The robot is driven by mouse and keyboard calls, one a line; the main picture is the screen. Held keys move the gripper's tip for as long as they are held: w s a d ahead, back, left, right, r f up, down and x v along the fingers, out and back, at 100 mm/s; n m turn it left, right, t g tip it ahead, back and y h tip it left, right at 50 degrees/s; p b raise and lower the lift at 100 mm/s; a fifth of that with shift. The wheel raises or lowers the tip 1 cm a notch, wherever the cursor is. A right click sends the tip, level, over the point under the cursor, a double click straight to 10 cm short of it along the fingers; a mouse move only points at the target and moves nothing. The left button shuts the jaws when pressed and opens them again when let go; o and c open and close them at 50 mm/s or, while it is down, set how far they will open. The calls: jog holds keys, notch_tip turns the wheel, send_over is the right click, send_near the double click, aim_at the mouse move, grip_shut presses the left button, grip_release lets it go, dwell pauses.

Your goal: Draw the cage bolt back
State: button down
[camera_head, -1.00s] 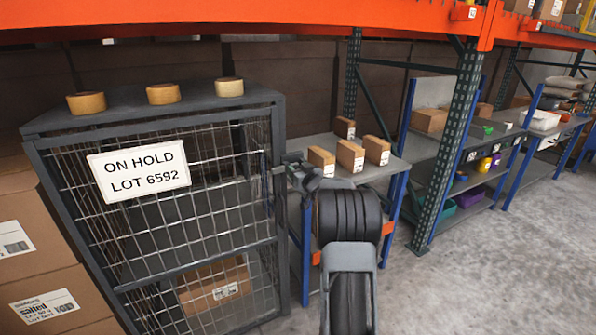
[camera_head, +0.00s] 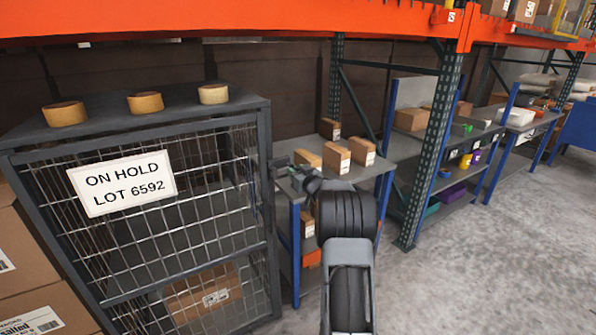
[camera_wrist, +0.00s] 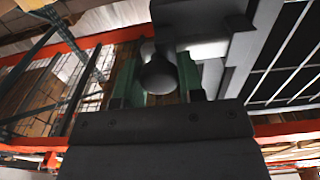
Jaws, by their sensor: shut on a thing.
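The cage (camera_head: 262,150) stands at the left in the head view, a grey frame with wire mesh. In the wrist view its frame and mesh (camera_wrist: 268,50) are on the right. The cage bolt's dark round knob (camera_wrist: 158,76) is in the middle of the wrist view, on a grey stem. My gripper (camera_wrist: 157,84) is shut on the knob, with a greenish finger on each side. In the head view my gripper (camera_head: 287,168) is beside the cage's right front post, small and partly hidden by my arm. How far the bolt is drawn cannot be told.
A white sign (camera_head: 122,183) reading ON HOLD LOT 6592 hangs on the cage front. Tape rolls (camera_head: 146,103) lie on its top. A shelf bench (camera_head: 385,168) with small boxes (camera_head: 336,158) stands to the right, beside a rack upright (camera_head: 436,150). Grey floor (camera_head: 480,260) is clear at right.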

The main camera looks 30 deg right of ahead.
jog(key=shift+d+r, duration=0.15)
jog(key=shift+d, duration=0.05)
jog(key=c, duration=0.8)
grip_release()
jog(key=shift+d, duration=0.2)
jog(key=shift+o, duration=0.2)
jog(key=shift+a, duration=0.1)
jog(key=shift+s+a, duration=0.1)
jog(key=s+b, duration=0.1)
jog(key=s, duration=1.2)
jog(key=shift+s+a, duration=0.3)
jog(key=shift+a, duration=0.1)
